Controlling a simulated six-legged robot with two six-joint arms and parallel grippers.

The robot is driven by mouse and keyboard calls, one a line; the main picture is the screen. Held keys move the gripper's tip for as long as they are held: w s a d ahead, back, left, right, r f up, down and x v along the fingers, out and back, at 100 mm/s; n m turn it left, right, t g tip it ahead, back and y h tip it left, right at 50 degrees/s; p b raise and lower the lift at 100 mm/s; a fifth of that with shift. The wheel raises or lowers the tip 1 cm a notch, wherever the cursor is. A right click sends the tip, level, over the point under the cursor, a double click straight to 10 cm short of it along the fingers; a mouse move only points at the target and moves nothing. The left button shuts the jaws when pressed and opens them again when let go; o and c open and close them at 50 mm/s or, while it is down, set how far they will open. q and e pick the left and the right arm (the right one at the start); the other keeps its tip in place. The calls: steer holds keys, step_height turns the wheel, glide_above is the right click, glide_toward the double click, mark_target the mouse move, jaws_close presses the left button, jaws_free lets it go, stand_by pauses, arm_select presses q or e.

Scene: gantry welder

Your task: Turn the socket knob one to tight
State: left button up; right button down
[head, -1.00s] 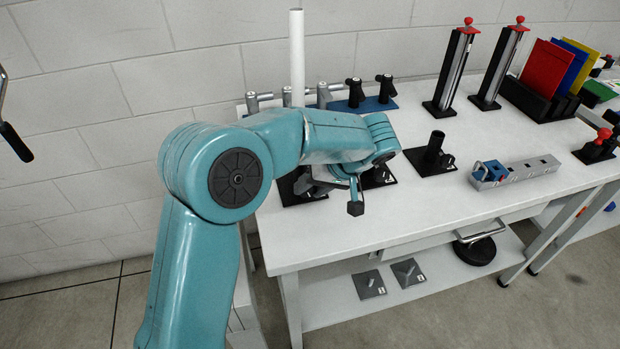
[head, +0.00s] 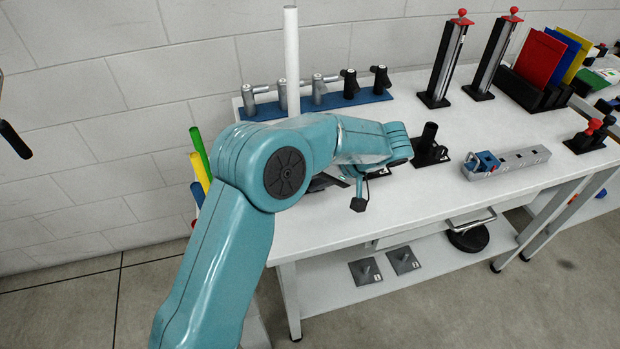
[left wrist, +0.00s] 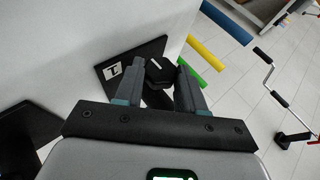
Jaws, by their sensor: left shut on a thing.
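The socket knob (left wrist: 158,72) shows in the left wrist view as a black knob with a white line on its top. In the head view my left arm reaches over the left end of the white bench (head: 310,238) and hides the knob and most of the gripper. My right gripper is in neither view.
A black socket post (head: 430,146) and a grey block with holes (head: 507,163) stand to the right. A blue valve rail (head: 262,110) and a white upright tube (head: 291,60) are behind the arm. Green (head: 200,152) and yellow (head: 200,173) tubes stand left of the bench.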

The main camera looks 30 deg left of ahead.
arm_select(q)
steer(key=o, duration=1)
steer(key=shift+a, duration=0.1)
steer(key=shift+o, duration=0.2)
steer(key=p+v, duration=0.3)
steer(key=v, duration=1.3)
steer(key=shift+w+r, duration=0.1)
